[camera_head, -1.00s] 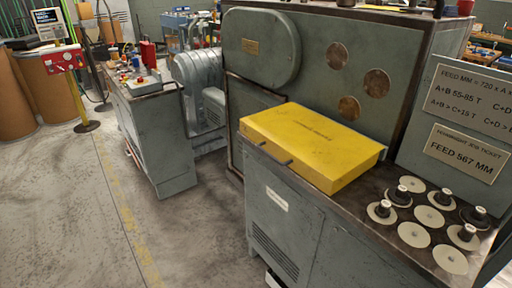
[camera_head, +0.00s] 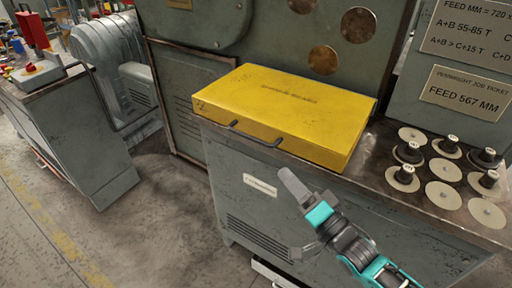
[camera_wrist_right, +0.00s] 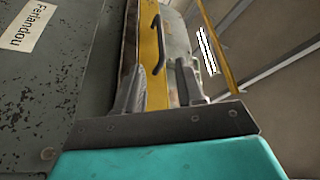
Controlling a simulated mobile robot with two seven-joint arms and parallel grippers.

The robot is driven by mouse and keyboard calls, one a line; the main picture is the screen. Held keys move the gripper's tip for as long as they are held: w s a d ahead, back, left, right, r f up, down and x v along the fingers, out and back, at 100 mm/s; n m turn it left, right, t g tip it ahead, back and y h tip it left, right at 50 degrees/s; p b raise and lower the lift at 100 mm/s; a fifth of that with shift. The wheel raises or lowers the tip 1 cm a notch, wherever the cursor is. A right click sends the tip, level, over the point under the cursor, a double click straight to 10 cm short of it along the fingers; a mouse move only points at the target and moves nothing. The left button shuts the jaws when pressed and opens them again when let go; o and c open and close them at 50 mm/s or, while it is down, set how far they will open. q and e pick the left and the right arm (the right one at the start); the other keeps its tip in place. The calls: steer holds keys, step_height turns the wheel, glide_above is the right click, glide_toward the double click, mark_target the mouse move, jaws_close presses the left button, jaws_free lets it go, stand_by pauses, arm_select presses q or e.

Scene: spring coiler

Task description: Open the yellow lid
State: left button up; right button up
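The yellow lid (camera_head: 290,108) lies flat and closed on top of the grey cabinet, with a dark bar handle (camera_head: 255,134) along its front edge. My right gripper (camera_head: 290,184) is in front of the cabinet, below and to the right of the handle, apart from it. In the right wrist view the two fingers (camera_wrist_right: 159,82) stand apart with nothing between them; the handle (camera_wrist_right: 160,48) shows beyond their tips, beside the yellow lid edge (camera_wrist_right: 150,70). My left gripper is not in view.
Round discs and black spools (camera_head: 443,170) stand on the cabinet top right of the lid. A sign panel (camera_head: 465,92) rises behind them. A tall grey machine (camera_head: 240,45) stands behind the lid. The floor (camera_head: 160,235) at left is clear.

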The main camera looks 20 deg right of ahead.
mark_target(255, 140)
steer(key=x, duration=1.3)
steer(key=shift+a+b, duration=0.1)
steer(key=shift+b, duration=0.2)
jaws_close()
